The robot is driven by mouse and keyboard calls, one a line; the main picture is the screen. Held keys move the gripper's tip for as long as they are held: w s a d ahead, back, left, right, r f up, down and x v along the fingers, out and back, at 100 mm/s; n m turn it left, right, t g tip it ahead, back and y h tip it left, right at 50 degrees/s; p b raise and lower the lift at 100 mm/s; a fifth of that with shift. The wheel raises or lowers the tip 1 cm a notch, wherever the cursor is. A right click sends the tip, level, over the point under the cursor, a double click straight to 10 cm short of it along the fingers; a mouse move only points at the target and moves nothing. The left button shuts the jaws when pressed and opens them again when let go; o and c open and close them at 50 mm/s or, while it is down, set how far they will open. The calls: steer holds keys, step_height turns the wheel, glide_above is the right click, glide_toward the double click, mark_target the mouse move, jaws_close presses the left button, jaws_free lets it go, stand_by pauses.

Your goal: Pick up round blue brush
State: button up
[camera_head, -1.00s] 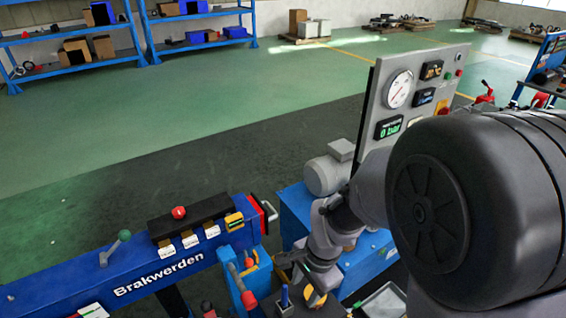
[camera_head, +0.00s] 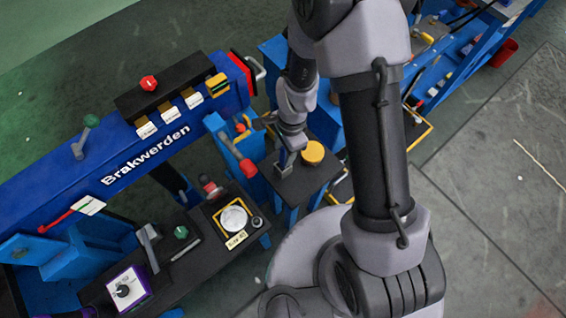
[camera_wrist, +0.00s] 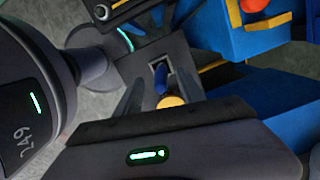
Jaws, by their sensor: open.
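The round blue brush appears as a small upright blue piece (camera_wrist: 160,78) in the wrist view, standing in a dark square seat on a small dark table. In the head view its blue (camera_head: 284,161) shows beside my gripper, partly hidden by it. My gripper (camera_head: 288,147) points down over the table, left of a round yellow piece (camera_head: 313,153). In the wrist view my gripper (camera_wrist: 157,86) is open, one dark finger on each side of the blue piece. I cannot tell whether the fingers touch it.
A blue machine beam marked "Brakwerden" (camera_head: 100,175) runs along the left. A dark bench (camera_head: 195,248) with a dial gauge (camera_head: 233,219) and tools stands front left. A grey-and-red lever (camera_head: 237,155) stands close left of my gripper. Open floor (camera_head: 490,200) lies to the right.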

mark_target(282, 157)
steer(key=f, duration=0.1)
steer(key=f+b, duration=0.1)
steer(key=f, duration=0.1)
steer(key=shift+s+a+f+b, duration=0.1)
steer(key=shift+a+f+b, duration=0.25)
steer(key=shift+f+b, duration=0.05)
steer(key=shift+r, duration=0.2)
jaws_close()
